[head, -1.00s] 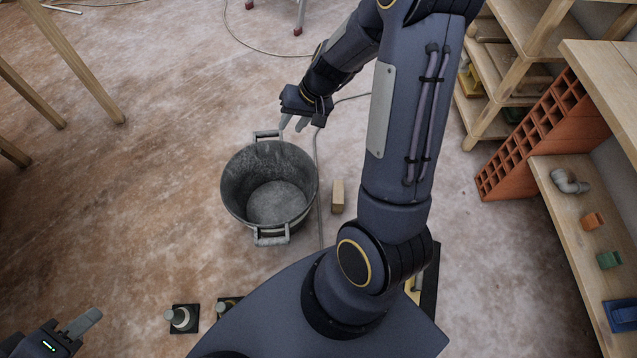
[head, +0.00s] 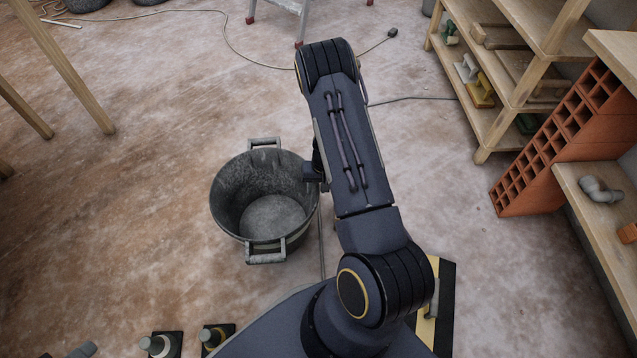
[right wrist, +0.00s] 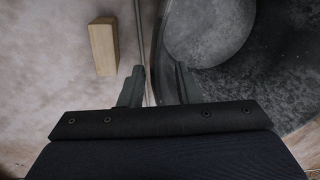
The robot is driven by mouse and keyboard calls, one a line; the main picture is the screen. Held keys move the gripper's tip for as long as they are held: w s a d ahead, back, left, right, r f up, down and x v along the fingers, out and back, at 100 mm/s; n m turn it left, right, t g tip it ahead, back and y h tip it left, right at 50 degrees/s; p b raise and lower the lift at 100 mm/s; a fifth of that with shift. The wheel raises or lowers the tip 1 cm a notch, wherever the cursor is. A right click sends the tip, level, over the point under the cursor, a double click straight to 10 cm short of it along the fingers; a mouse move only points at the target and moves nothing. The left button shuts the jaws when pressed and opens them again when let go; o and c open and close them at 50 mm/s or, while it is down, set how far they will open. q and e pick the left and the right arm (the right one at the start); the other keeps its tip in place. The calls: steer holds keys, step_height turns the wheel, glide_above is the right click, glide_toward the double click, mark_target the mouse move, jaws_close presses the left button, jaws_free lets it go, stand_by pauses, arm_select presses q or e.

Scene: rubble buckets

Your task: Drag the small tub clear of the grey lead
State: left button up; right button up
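The small tub (head: 228,195), dark and dusty with two handles, stands upright on the floor in the head view. The grey lead (head: 322,258) runs close along its right side; I cannot tell whether any of it lies under the tub. The lead also shows in the right wrist view (right wrist: 139,25), beside the tub's rim (right wrist: 160,45). My right gripper (right wrist: 159,72) is at the right side of the tub, its fingers apart with the rim line between them; no firm grip shows. In the head view my arm mostly hides it.
A wooden block (right wrist: 103,46) lies left of the lead in the right wrist view. Wooden shelves (head: 515,85) and red hollow bricks (head: 565,145) stand at the right. The floor left of the tub is clear.

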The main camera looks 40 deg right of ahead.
mark_target(315, 192)
steer(key=shift+w+a+f+b, duration=0.15)
steer(key=shift+f+b, duration=0.15)
steer(key=shift+f, duration=0.65)
steer(key=shift+a+f+b, duration=0.1)
steer(key=shift+f+b, duration=0.15)
steer(key=shift+f, duration=0.65)
jaws_close()
steer(key=shift+r, duration=0.1)
stand_by(1.5)
